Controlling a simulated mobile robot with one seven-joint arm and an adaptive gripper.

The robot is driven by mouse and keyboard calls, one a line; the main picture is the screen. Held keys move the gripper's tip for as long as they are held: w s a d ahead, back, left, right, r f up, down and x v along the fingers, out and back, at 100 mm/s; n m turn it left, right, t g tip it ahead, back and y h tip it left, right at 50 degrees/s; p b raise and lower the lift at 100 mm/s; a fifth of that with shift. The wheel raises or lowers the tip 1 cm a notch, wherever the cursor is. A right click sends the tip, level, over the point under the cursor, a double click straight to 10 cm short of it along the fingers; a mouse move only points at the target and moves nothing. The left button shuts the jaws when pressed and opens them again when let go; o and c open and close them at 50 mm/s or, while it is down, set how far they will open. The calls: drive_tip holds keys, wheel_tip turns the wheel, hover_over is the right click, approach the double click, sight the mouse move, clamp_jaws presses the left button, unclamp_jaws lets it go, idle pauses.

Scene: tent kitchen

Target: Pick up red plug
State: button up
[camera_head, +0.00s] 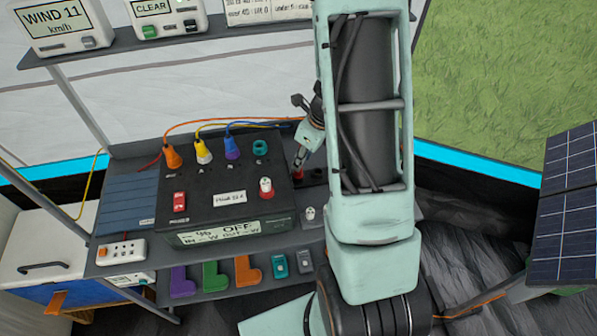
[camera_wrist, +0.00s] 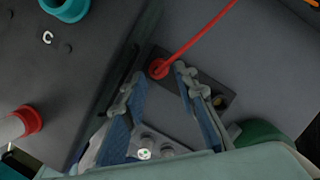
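The red plug (camera_wrist: 158,69) stands in a dark socket strip beside the black power box, with a red cable running up and to the right in the wrist view. In the head view, the plug (camera_head: 297,174) is small and partly covered by my gripper. My gripper (camera_wrist: 160,74) is open in the wrist view, its two fingertips apart on either side of the plug's top. I cannot tell whether either finger touches it. In the head view, my gripper (camera_head: 302,158) points down at the strip, partly behind my arm.
Cables cross behind. A shelf above (camera_head: 130,42) carries display boxes.

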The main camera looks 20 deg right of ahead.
drive_tip(key=x, duration=0.5)
drive_tip(key=shift+a+b, duration=0.1)
drive_tip(key=shift+b, duration=0.3)
clamp_jaws()
